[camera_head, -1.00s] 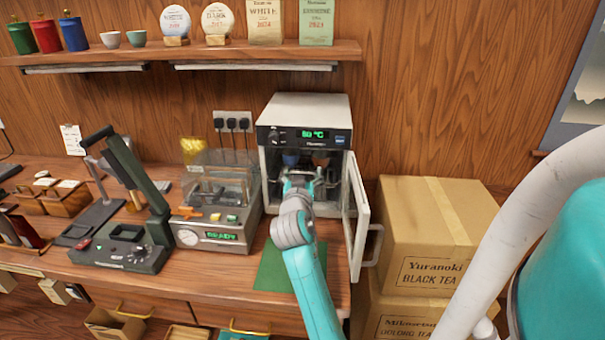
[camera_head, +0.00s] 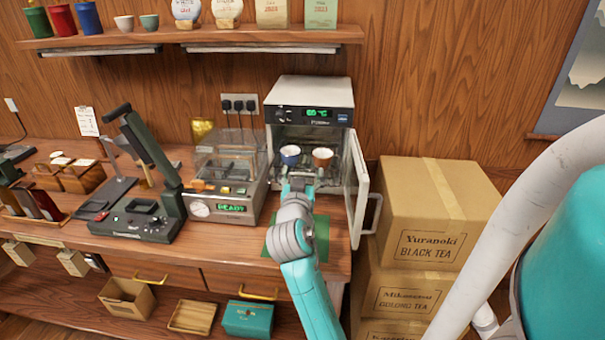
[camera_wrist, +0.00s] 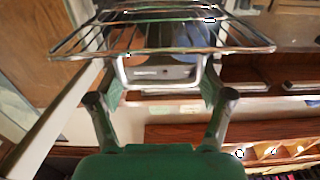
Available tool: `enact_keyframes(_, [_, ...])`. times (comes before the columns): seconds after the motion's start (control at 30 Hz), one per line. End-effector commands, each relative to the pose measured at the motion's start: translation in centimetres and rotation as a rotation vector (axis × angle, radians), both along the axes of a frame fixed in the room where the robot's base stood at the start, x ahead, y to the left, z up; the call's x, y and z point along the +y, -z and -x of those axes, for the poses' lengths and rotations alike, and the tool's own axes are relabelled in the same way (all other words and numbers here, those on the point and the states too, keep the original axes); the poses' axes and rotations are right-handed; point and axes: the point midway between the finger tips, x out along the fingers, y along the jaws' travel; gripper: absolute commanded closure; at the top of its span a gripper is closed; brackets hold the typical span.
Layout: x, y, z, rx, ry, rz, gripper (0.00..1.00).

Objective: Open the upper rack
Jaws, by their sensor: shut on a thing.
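The upper rack (camera_wrist: 255,42) is a shiny wire shelf with a wire handle (camera_wrist: 160,86) at its front. It belongs to the small white oven (camera_head: 312,92), whose door (camera_head: 357,190) stands open to the right. In the head view, the rack is drawn forward and carries a blue cup (camera_head: 290,154) and a brown cup (camera_head: 322,156). My gripper (camera_head: 299,178) is in front of the oven opening, shut on the rack's handle. In the wrist view, my gripper's fingers (camera_wrist: 162,88) are at both sides of the handle. The arm hides the oven's lower part.
Stacked cardboard boxes (camera_head: 430,215) stand right of the open door, close to its handle (camera_head: 372,214). A clear-lidded machine (camera_head: 228,175) stands left of the oven. A green mat (camera_head: 321,238) lies on the counter in front. A shelf (camera_head: 200,35) runs above.

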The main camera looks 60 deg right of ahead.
Motion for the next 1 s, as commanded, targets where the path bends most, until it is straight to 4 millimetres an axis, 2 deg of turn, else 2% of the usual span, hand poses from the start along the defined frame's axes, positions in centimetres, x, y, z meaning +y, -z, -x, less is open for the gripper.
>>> enact_keyframes(0.13, [-0.2, 0.2, 0.4, 0.007, 0.011, -0.001, 0.84])
enact_keyframes(0.17, [-0.2, 0.2, 0.4, 0.007, 0.011, -0.001, 0.19])
enact_keyframes(0.2, [-0.2, 0.2, 0.3, 0.007, 0.011, -0.002, 0.09])
enact_keyframes(0.5, [-0.1, 0.1, 0.2, 0.004, 0.005, -0.001, 0.08])
enact_keyframes(0.63, [0.7, 0.1, 0.4, 0.004, 0.003, -0.001, 0.08])
enact_keyframes(0.77, [2.5, 0.1, 1.1, 0.003, 0.001, -0.001, 0.08])
enact_keyframes(1.0, [7.1, 0.2, 2.9, 0.005, 0.000, -0.001, 0.08])
